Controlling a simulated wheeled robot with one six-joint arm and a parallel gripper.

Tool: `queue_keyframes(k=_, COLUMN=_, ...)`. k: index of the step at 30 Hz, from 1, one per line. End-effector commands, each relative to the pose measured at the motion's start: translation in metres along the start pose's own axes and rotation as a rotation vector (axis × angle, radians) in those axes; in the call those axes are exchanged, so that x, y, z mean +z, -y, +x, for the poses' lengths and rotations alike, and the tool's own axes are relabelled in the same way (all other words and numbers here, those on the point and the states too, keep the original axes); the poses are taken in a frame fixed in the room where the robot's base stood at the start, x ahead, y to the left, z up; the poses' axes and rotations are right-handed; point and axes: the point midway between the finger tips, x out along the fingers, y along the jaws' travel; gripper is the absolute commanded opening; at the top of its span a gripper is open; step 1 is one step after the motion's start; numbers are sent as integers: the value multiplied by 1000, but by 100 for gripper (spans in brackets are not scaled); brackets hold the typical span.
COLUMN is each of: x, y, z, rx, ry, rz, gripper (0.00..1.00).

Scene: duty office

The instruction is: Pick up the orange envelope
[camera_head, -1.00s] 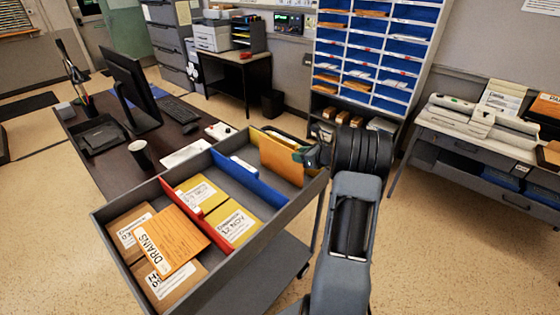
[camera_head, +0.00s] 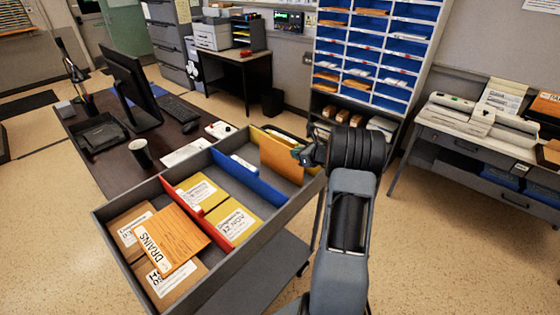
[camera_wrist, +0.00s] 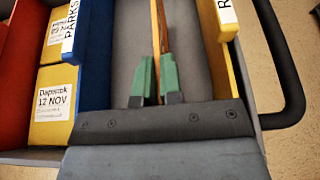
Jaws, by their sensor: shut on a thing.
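An orange envelope (camera_head: 280,160) stands upright, rising above the rim of the grey tray (camera_head: 115,255), in the compartment between the blue divider (camera_head: 251,182) and the yellow divider (camera_head: 253,138). My gripper (camera_head: 298,153) has its green fingertips at the envelope's right edge. In the wrist view the envelope (camera_wrist: 155,32) shows nearly edge-on, pinched between the green fingers (camera_wrist: 154,80). Whether its lower edge touches the tray floor is hidden. A flat orange piece labelled DRAINS (camera_head: 178,232) lies in the leftmost compartment on brown envelopes (camera_head: 165,288).
Yellow envelopes (camera_head: 232,222) lie between the red divider (camera_head: 213,240) and the blue one. A desk with a monitor (camera_head: 130,85) and black cup (camera_head: 140,152) adjoins the tray's far side. A blue pigeonhole rack (camera_head: 375,50) stands behind; a side table (camera_head: 470,135) is at right.

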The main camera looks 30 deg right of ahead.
Motion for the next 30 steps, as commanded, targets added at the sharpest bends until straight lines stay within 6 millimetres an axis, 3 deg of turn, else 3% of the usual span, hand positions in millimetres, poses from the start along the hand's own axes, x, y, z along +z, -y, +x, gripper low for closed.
queue_keyframes(k=13, x=5, y=0, z=-2, rx=-1, ry=2, rz=-2, gripper=0)
queue_keyframes(k=30, x=85, y=0, z=-35, rx=0, ry=1, rz=-2, gripper=0)
